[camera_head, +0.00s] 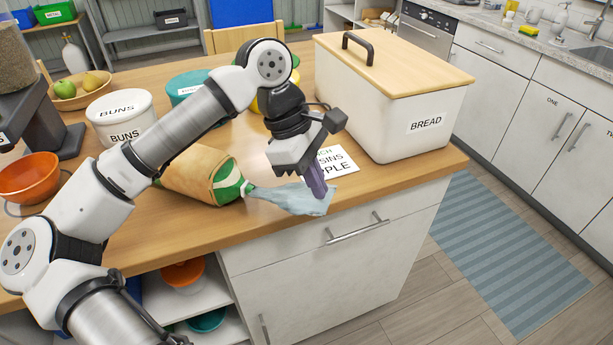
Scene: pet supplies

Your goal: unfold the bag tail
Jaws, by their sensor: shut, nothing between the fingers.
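The bag (204,174) lies on its side on the wooden counter, with a brown paper-like body and a green and white end (230,183) toward the right. Its pale blue-grey tail (290,197) stretches right from that end and lies on the counter near the front edge. My gripper (318,192) points down over the right part of the tail, its purple fingers shut. The fingertips are at or just above the tail; I cannot tell whether they touch it. My arm hides part of the bag's upper left side.
A large white BREAD box (417,135) stands right of the gripper. A paper with printed words (338,162) lies behind the fingers. A white BUNS tub (122,120), a teal tub (186,86) and an orange bowl (28,178) stand left. The counter's front edge (398,193) is close.

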